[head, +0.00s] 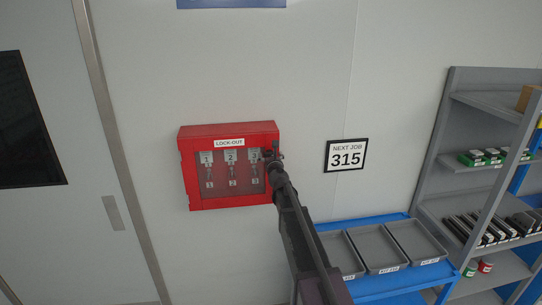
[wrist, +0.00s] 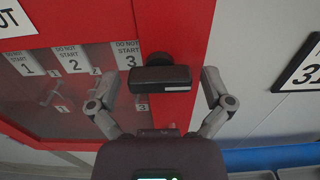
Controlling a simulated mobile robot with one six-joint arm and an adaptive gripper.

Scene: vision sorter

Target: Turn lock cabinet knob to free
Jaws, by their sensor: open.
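The red lock-out cabinet (head: 230,130) hangs on the wall in the head view, with its clear window closed over tags numbered 1, 2 and 3. Its black knob (wrist: 160,76) shows in the wrist view on the red frame right of the window, with its bar lying across, roughly level. My gripper (wrist: 162,90) is open, with one finger on each side of the knob and visible gaps to both. In the head view my gripper (head: 270,157) is at the cabinet's right edge and largely hides the knob.
A "NEXT JOB 315" sign (head: 346,155) is on the wall to the right. Below it a blue bench (head: 405,283) carries grey trays (head: 380,270). A grey shelf unit (head: 437,150) with stock stands at the far right, and a door (head: 50,230) is at the left.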

